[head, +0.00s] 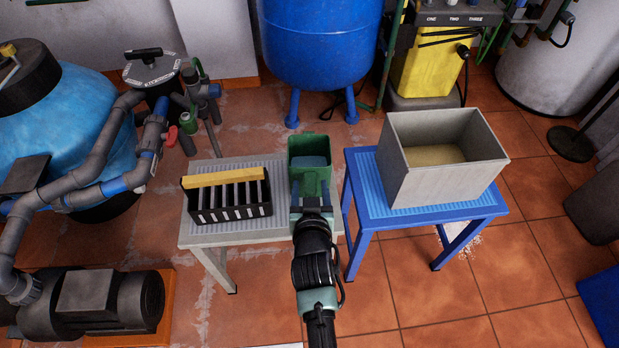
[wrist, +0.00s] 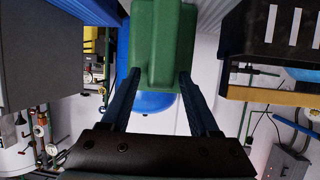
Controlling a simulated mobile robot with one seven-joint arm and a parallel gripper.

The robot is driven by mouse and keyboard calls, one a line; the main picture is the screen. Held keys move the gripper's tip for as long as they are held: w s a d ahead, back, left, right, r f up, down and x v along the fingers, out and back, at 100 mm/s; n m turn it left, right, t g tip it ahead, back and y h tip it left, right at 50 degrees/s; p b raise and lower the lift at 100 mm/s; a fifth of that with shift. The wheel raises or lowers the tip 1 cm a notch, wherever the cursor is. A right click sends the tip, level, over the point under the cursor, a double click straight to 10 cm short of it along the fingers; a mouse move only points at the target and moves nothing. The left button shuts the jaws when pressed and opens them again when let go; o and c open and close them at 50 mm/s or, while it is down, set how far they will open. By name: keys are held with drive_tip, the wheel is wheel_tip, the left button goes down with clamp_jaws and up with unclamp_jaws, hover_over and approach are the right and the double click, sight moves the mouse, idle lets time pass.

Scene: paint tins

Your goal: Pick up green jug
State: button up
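The green jug (head: 308,180) stands upright at the right end of the grey table (head: 255,229), with its open top showing bluish contents. In the wrist view the jug (wrist: 163,45) fills the top middle. My gripper (head: 312,207) is at the jug's near side. In the wrist view its two dark fingers (wrist: 160,75) are wide apart, and their tips overlap the jug's lower edges in the picture. I see no clear grip, and whether the tips touch the jug is hard to tell.
A black slotted rack (head: 230,206) with a yellow bar stands left of the jug. A grey open box (head: 430,185) stands on the blue table (head: 365,205) to the right. A blue tank (head: 320,45) is behind. A narrow gap separates the tables.

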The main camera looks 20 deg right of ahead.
clamp_jaws()
wheel_tip(320, 180, up, 10)
drive_tip(key=p, duration=0.3)
drive_tip(key=shift+r+p, duration=0.15)
drive_tip(key=shift+p, duration=0.25)
